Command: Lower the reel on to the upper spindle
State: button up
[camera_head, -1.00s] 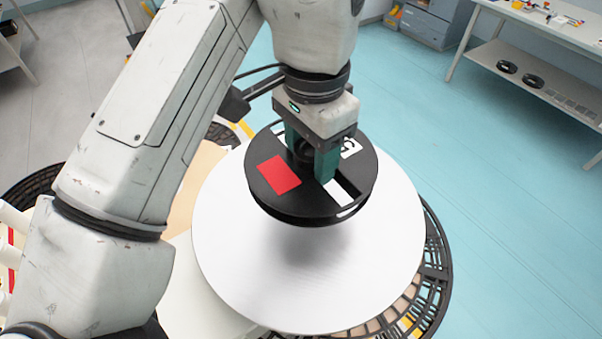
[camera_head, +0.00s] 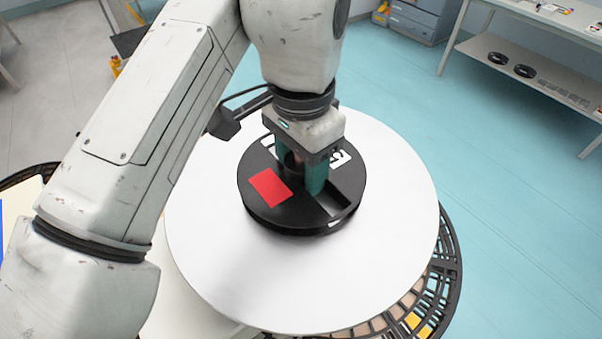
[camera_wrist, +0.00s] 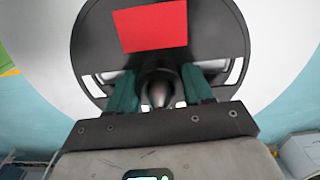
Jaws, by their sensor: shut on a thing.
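The reel (camera_head: 258,215) is black and round, with a red label and pale cut-outs. It sits low over, or on, a large white round plate (camera_head: 390,230); I cannot tell whether it touches. My gripper (camera_head: 303,180) reaches down on the reel's middle, its green fingers shut on the hub. In the wrist view the reel (camera_wrist: 215,45) fills the upper middle. My gripper (camera_wrist: 160,92) there has one finger on each side of a dark rounded metal piece (camera_wrist: 160,88), either hub or spindle tip. The rest of the upper spindle is hidden under the reel.
A dark slatted ring (camera_head: 447,270) with yellow and tan pieces curves below the plate's right side. A bench (camera_head: 530,75) with small black reels on its lower shelf stands at the back right. The blue floor between is clear.

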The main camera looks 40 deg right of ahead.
jog(key=shift+f, duration=0.1)
jog(key=shift+f, duration=0.2)
jog(key=o, duration=1.1)
jog(key=shift+r, duration=0.15)
notch_tip(320, 180, up, 10)
jog(key=p, duration=0.9)
jog(key=shift+r, duration=1.05)
